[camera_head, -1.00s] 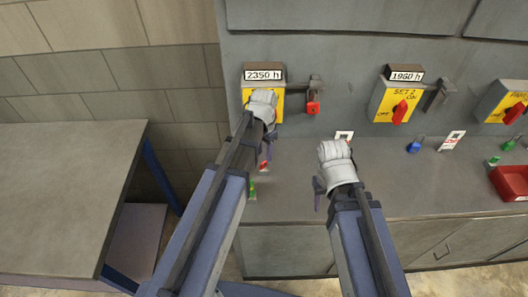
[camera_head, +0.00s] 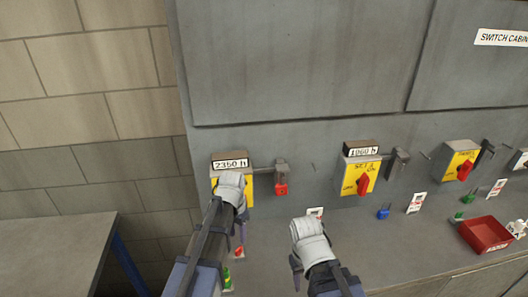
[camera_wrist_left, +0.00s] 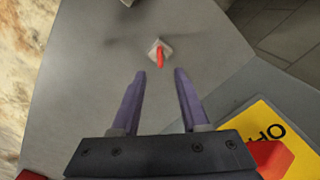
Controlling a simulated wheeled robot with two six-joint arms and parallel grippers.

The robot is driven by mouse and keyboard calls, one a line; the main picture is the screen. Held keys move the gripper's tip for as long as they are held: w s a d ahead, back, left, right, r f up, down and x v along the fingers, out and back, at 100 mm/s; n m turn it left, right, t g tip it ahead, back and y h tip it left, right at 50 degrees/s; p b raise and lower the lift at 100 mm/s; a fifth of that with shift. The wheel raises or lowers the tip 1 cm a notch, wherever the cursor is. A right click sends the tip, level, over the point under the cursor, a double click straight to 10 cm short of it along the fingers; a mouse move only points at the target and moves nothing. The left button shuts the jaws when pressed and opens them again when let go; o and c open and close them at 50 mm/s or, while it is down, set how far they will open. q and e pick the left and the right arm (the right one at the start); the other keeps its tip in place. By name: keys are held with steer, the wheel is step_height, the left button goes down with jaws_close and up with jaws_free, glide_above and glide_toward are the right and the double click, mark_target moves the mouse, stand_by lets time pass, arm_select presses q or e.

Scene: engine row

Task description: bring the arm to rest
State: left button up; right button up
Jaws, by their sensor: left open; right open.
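My left gripper (camera_head: 242,214) hangs in front of the first switch box (camera_head: 250,190), which is yellow and marked 2350 h, and partly covers it. In the left wrist view its two purple fingers (camera_wrist_left: 160,73) are apart with nothing between them. Beyond their tips is a small red piece on a pale square base (camera_wrist_left: 166,45). The yellow switch plate (camera_wrist_left: 262,126) shows at lower right there, with part of its red handle. My right gripper (camera_head: 297,266) is over the counter to the right; one dark finger shows, the rest is hidden.
A red lock (camera_head: 281,189) hangs beside the first box. Further switch boxes (camera_head: 357,176) stand to the right. The grey counter (camera_head: 400,245) carries a blue lock (camera_head: 383,213), tags (camera_head: 417,202) and a red tray (camera_head: 485,236). A grey table (camera_head: 50,250) stands at left.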

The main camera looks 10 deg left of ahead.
arm_select(q)
steer(key=s+d+f+b, duration=0.1)
steer(key=s+d, duration=0.2)
steer(key=s, duration=0.1)
steer(key=s+d+f+n+b, duration=0.1)
steer(key=s+d+f+b, duration=0.1)
steer(key=s+d, duration=0.2)
steer(key=s+d+f+n+y+b, duration=0.1)
steer(key=s+d, duration=0.2)
steer(key=s, duration=0.3)
steer(key=shift+s+d+f, duration=0.15)
steer(key=shift+s, duration=0.05)
arm_select(e)
step_height(320, 180, down, 4)
steer(key=shift+f, duration=0.25)
arm_select(q)
steer(key=shift+d, duration=0.1)
